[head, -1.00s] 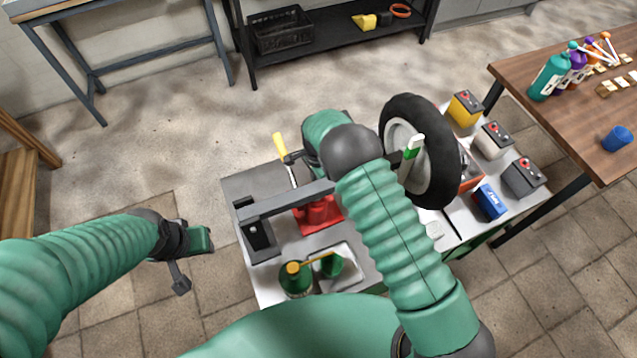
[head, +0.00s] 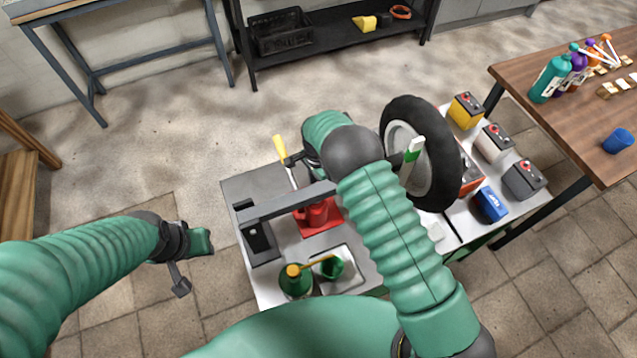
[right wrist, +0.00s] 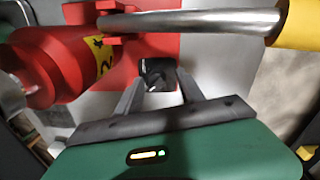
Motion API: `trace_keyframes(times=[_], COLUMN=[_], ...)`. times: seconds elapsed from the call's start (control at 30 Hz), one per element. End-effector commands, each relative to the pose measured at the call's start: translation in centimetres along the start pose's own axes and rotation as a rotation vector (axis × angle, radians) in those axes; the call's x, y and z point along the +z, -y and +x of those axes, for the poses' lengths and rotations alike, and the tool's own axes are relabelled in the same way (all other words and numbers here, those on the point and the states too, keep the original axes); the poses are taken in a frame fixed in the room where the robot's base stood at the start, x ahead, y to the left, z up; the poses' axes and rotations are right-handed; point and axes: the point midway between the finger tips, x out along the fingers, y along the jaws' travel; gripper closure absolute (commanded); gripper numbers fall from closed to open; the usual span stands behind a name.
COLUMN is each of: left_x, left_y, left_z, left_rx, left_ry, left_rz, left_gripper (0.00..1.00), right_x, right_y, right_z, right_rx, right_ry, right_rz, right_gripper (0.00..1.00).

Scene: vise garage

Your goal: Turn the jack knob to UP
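The red jack (head: 318,218) stands on the workbench, partly hidden by my right arm in the head view. Its body also shows at the left of the right wrist view (right wrist: 62,62). The jack's metal lever (right wrist: 200,24) has a yellow grip (head: 280,148) and crosses above the knob. The dark jack knob (right wrist: 158,73) is between the fingertips of my right gripper (right wrist: 160,80), which look closed against its sides. Any marking on the knob is unreadable. My left gripper (head: 190,262) hangs over the floor, left of the bench, away from the jack; its finger gap is unclear.
A wheel (head: 420,150) stands on the bench right of my arm. Batteries (head: 492,143) and a blue box (head: 489,205) lie further right. A wooden table (head: 560,115) is at right. The floor at left is clear.

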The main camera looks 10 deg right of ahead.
Motion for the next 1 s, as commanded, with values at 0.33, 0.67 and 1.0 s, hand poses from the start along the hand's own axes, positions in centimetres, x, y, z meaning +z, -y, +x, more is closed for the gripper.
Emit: trace_keyframes(times=[0.33, 0.67, 1.0], left_x=[0.0, 0.1, 0.1], left_y=[0.0, 0.0, 0.0], left_z=[0.1, 0.4, 0.4], left_rx=[0.0, 0.0, 0.0], left_ry=[0.0, 0.0, 0.0], left_rz=[0.0, 0.0, 0.0], left_gripper=[0.64, 0.64, 0.64], right_x=[0.1, 0.0, 0.0], right_y=[0.1, 0.2, 0.2], right_z=[-2.9, -12.5, -16.7], right_rx=[-0.001, -0.002, 0.003], right_ry=[0.001, 0.0, 0.001], right_rz=[0.0, -0.001, 0.0], right_gripper=[0.54, 0.54, 0.54])
